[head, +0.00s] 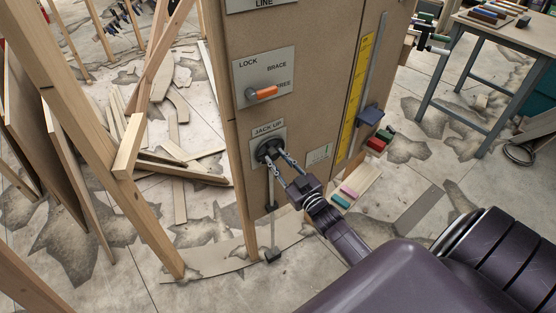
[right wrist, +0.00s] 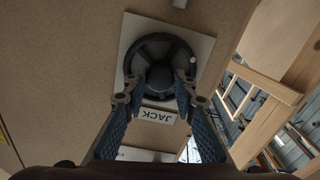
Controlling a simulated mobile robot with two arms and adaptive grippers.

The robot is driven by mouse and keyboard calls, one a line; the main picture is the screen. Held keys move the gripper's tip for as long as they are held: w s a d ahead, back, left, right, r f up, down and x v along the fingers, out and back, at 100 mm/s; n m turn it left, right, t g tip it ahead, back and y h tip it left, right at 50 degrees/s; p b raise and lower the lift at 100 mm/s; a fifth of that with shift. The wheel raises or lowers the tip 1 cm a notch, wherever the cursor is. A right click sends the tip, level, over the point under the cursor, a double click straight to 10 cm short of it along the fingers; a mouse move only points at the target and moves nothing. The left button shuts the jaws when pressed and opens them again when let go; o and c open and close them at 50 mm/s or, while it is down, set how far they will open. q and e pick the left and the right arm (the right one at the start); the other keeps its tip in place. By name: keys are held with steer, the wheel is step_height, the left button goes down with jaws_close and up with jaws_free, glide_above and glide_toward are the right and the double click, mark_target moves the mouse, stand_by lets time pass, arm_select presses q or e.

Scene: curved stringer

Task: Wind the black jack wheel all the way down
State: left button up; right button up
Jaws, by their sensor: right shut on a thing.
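The black jack wheel (head: 266,149) is mounted on a pale plate under the JACK UP label (head: 268,128), low on the brown panel. In the right wrist view the wheel (right wrist: 160,43) shows its round rim, spokes and a small pale knob at its right. My right gripper (head: 279,162) is shut on the wheel, its two fingers (right wrist: 161,88) reaching over the lower rim. The fingertips hide part of the wheel. A thin jack rod (head: 274,228) runs down below it to a dark foot (head: 271,256) near the floor. My left gripper is not in view.
Above the wheel is a LOCK, BRACE, FREE plate with an orange handle (head: 262,94). A yellow scale (head: 356,95) and a dark slider (head: 370,115) are to the right. Timber posts (head: 105,150) stand at left. A workbench (head: 510,28) stands at the back right.

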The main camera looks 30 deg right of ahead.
steer(key=n, duration=0.4)
steer(key=shift+n+b, duration=0.3)
steer(key=o, duration=1.2)
steer(key=shift+c, duration=0.2)
steer(key=s, duration=1.2)
steer(key=shift+a, duration=0.3)
steer(key=shift+f, duration=0.1)
